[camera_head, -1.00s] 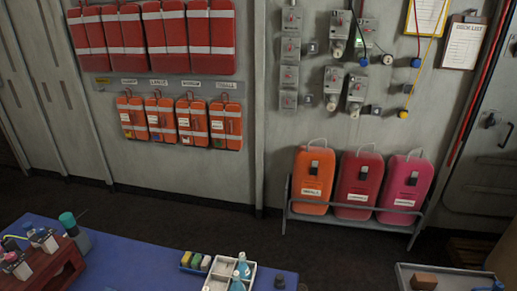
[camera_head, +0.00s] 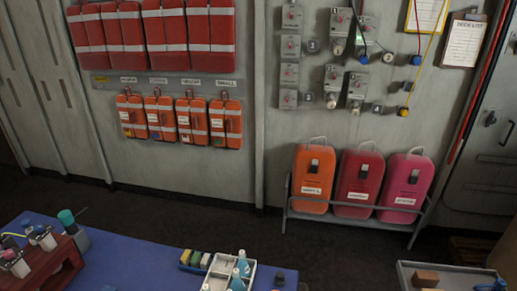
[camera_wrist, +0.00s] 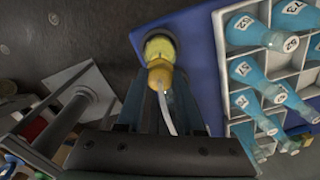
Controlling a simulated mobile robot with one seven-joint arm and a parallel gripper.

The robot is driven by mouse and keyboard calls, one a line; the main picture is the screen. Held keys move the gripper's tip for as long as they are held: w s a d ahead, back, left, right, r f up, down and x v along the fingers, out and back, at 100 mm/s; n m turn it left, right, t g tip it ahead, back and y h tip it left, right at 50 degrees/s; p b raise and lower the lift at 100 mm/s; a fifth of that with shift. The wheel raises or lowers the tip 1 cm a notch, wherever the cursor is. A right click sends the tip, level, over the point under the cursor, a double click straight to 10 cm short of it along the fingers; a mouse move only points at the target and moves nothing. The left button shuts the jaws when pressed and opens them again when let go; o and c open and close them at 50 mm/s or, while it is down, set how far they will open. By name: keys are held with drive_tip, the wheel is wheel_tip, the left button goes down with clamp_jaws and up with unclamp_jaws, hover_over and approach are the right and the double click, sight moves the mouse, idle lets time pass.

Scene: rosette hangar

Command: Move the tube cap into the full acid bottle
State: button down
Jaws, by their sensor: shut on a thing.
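My gripper (camera_wrist: 166,100) shows in the wrist view, shut on what looks like the tube cap (camera_wrist: 160,76), an orange-yellow piece with a pale tube running back between the fingers. Directly beyond the cap is a round yellow thing with a dark rim (camera_wrist: 158,46), perhaps the acid bottle, at the edge of the blue table top. The cap overlaps it in the picture; I cannot tell whether they touch. My gripper is not in the head view, and I cannot pick out the cap or acid bottle there.
A white divided crate (camera_head: 250,284) holds blue flasks; it is close right of my gripper in the wrist view (camera_wrist: 229,125). The blue table (camera_head: 140,262) also bears a dark red rack (camera_head: 50,272). A grey tray table (camera_head: 455,268) stands at right.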

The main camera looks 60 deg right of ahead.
drive_tip(key=shift+f+b, duration=0.8)
drive_tip(key=shift+f, duration=0.45)
unclamp_jaws()
drive_tip(key=shift+r, duration=0.15)
wheel_tip(320, 180, up, 5)
drive_tip(key=p, duration=0.5)
drive_tip(key=shift+r+p, duration=0.1)
drive_tip(key=shift+p, duration=0.25)
